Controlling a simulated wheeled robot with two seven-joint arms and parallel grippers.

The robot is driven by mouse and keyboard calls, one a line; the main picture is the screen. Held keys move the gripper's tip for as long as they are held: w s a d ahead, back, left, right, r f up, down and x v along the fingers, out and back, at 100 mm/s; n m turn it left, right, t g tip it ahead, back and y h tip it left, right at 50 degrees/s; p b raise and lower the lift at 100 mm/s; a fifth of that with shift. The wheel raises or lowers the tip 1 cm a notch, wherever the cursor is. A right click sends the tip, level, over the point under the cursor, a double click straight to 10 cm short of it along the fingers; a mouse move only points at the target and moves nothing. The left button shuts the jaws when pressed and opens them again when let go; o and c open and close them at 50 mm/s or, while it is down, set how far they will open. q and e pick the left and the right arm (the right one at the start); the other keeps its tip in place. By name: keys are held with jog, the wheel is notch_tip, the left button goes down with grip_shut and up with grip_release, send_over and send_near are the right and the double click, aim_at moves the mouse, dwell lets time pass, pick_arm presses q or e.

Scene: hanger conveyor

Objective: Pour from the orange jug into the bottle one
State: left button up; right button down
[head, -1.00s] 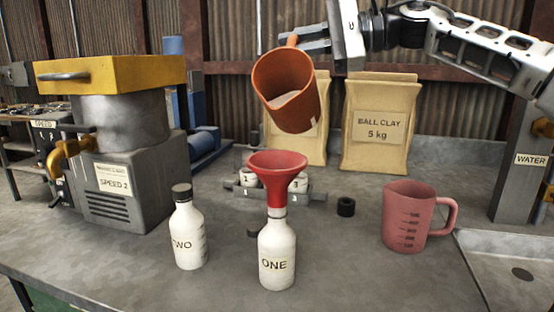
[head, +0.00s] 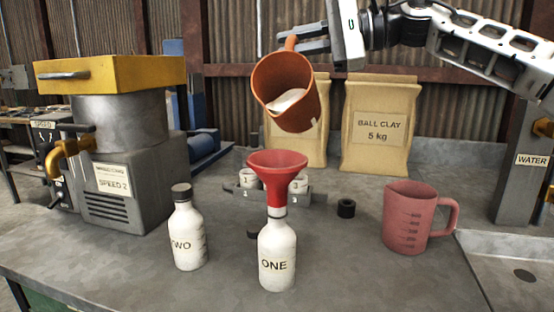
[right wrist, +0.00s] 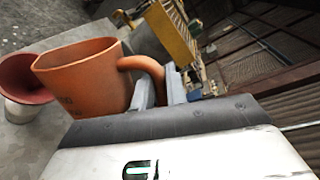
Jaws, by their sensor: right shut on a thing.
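The orange jug (head: 283,80) hangs tilted above the bottle one (head: 277,262), its mouth facing forward and down. Pale liquid (head: 287,102) shows inside near the lip; I see no stream falling. A red funnel (head: 277,170) sits in the neck of bottle one, which stands upright on the bench. My right gripper (head: 303,38) is shut on the jug's handle at the top. In the right wrist view the fingers (right wrist: 160,92) close around the handle of the orange jug (right wrist: 82,78), with the funnel (right wrist: 24,80) beyond its lip. My left gripper is not in view.
The bottle two (head: 188,235), with a dark cap, stands left of bottle one. A pink measuring jug (head: 407,218) stands to the right, near a sink (head: 515,265). Behind are a rack of small cups (head: 318,194), a black ring (head: 346,208), clay bags (head: 377,125) and a grey machine (head: 130,190).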

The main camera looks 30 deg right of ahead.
aim_at(291, 47)
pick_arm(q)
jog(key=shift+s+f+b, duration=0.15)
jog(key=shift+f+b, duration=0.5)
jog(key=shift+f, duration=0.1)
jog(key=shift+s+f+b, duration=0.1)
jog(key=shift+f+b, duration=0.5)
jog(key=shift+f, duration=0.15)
pick_arm(e)
jog(key=shift+s+a+f+n+h, duration=0.2)
jog(key=shift+s+a+n, duration=0.25)
jog(key=shift+a+n, duration=0.15)
jog(key=shift+s+a+f+n+h, duration=0.2)
jog(key=shift+s+a+n, duration=0.25)
jog(key=shift+n, duration=0.15)
dwell(0.5)
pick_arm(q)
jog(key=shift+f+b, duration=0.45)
pick_arm(e)
jog(key=shift+s+a+f+n, duration=0.2)
jog(key=shift+s+a+n, duration=0.05)
jog(key=shift+a+n, duration=0.05)
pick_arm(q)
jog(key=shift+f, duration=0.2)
pick_arm(e)
jog(key=shift+s+a+f+t, duration=0.1)
jog(key=shift+s+a+t, duration=0.05)
jog(key=shift+t, duration=0.15)
